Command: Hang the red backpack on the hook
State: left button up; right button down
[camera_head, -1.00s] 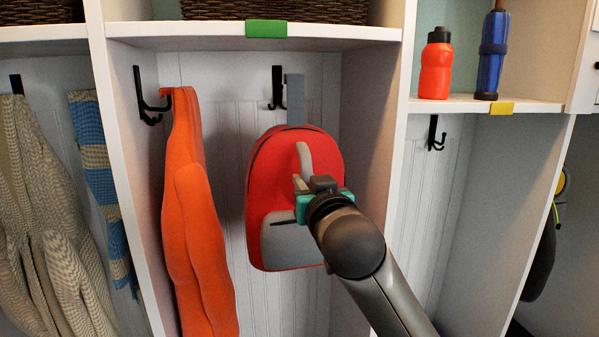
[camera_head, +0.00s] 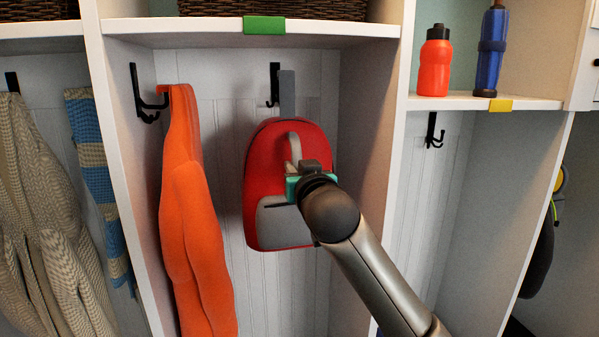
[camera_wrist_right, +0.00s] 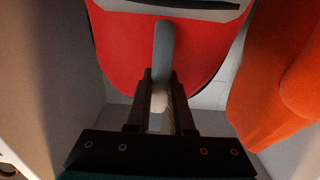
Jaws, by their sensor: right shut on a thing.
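The red backpack (camera_head: 262,172) with a grey front pocket is held in front of the back wall of the middle cubby. My right gripper (camera_head: 296,168) is shut on the backpack's grey front strap, which also shows between the fingers in the right wrist view (camera_wrist_right: 161,85). A grey top loop (camera_head: 287,93) stands up from the backpack, just right of a black hook (camera_head: 273,84) on the back wall. The loop looks beside the hook; I cannot tell whether they touch. My left gripper is not in view.
An orange garment (camera_head: 190,210) hangs from a black hook (camera_head: 147,95) on the left. A shelf with a green tag (camera_head: 264,25) is above. The divider (camera_head: 368,140) stands at the right; beyond it is an empty hook (camera_head: 433,130) below bottles.

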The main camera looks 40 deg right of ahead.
jog(key=shift+r+x, duration=0.1)
jog(key=shift+x, duration=2.35)
jog(key=shift+r+x, duration=0.15)
jog(key=shift+x, duration=2.3)
jog(key=shift+s+a+r, duration=0.1)
jog(key=shift+s+r, duration=0.1)
jog(key=shift+s, duration=0.05)
jog(key=shift+f, duration=0.25)
jog(key=shift+f+b, duration=0.3)
jog(key=shift+f, duration=0.25)
jog(key=shift+f, duration=0.35)
